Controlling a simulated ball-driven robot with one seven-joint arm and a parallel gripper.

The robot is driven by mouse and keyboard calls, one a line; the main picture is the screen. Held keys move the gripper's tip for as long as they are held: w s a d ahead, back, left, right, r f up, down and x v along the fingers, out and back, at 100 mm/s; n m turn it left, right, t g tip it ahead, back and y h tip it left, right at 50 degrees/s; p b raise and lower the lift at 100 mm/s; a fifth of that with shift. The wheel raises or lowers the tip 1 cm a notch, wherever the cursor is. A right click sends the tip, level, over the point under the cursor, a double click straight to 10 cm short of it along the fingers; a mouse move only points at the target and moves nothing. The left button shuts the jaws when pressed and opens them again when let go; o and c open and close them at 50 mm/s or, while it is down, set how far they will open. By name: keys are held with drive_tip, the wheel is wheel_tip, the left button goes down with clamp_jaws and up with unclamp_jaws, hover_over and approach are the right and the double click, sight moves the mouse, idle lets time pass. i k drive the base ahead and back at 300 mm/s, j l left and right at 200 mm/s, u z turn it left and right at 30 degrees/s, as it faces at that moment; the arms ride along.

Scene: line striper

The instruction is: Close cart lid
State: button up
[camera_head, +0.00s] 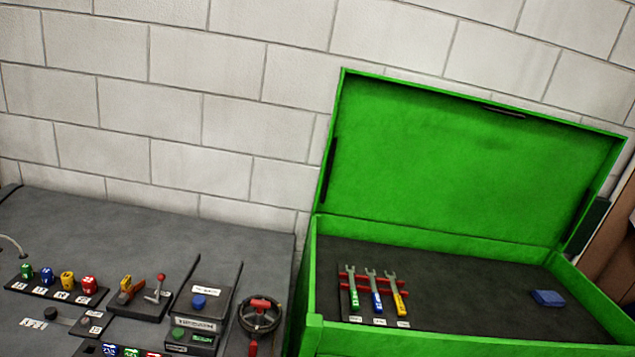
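The green cart (314,335) stands at the right with its top open. Its green lid (470,150) is raised and leans back near the white block wall, with its inner side facing me. A dark slot shows near the lid's top edge, and dark struts show at its sides. Inside the cart, several wrenches with green, blue and yellow handles lie on a red rack (386,282). A blue block (547,298) lies at the right on the dark liner. My gripper does not show in this view.
A dark grey bench (150,225) stands left of the cart, close beside it. It carries colored blocks (67,281), levers, a blue button box (199,301) and a valve wheel (260,315). A white block wall (180,80) stands behind. A brown object (615,235) is at the far right.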

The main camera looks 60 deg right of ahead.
sight(397, 151)
drive_tip(key=z, duration=2.25)
drive_tip(key=i+l, duration=0.1)
drive_tip(key=l, duration=0.4)
drive_tip(key=i+l, duration=0.15)
drive_tip(key=l, duration=0.3)
drive_tip(key=i+l+u, duration=0.1)
drive_tip(key=l, duration=0.4)
drive_tip(key=i+l, duration=0.1)
drive_tip(key=l, duration=0.35)
drive_tip(key=i+l+u, duration=0.2)
drive_tip(key=i+l, duration=0.95)
drive_tip(key=i, duration=0.4)
